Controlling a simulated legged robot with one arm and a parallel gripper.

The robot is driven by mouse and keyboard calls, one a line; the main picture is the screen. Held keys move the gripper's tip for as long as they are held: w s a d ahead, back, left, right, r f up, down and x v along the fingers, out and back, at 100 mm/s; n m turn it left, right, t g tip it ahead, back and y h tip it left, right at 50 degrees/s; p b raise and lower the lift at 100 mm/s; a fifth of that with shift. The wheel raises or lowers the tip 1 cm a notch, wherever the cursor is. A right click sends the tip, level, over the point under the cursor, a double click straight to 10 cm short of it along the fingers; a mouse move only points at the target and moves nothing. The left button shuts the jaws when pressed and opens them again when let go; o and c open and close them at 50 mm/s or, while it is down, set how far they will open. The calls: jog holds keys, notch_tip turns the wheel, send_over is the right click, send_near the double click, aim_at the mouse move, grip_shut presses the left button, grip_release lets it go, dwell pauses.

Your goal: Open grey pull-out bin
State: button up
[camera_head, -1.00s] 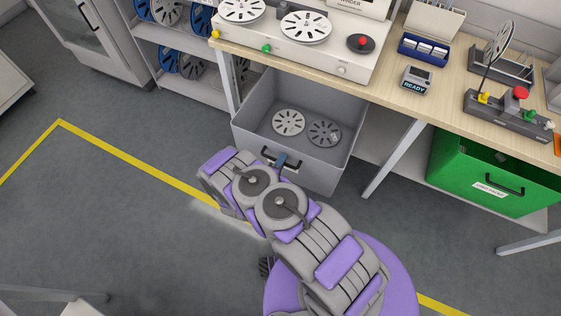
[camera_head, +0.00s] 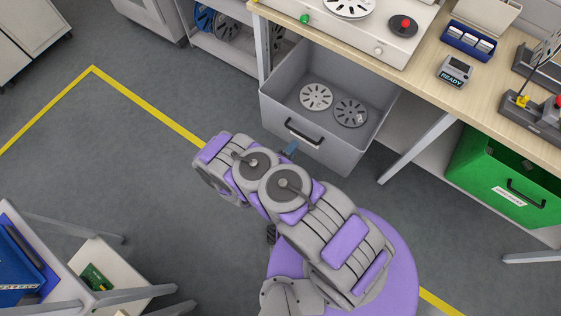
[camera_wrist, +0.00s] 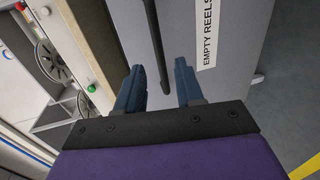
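In the wrist view the bin front (camera_wrist: 190,25) bears an "EMPTY REELS" label (camera_wrist: 208,35), and the handle (camera_wrist: 155,45) runs ahead of the gap between my fingers. My gripper (camera_wrist: 160,88) is open, its two blue fingers apart with nothing between them.
The wooden bench (camera_head: 480,95) above carries a READY device (camera_head: 454,71) and a blue box (camera_head: 469,42). A green bin (camera_head: 505,180) is at the right. A bench leg (camera_head: 415,148) stands beside the grey bin. Open floor lies left, with a yellow line (camera_head: 145,106).

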jog(key=p+v, duration=0.1)
jog(key=v, duration=0.7)
jog(key=shift+s, duration=0.35)
jog(key=shift+a, duration=0.1)
jog(key=shift+w+a, duration=0.1)
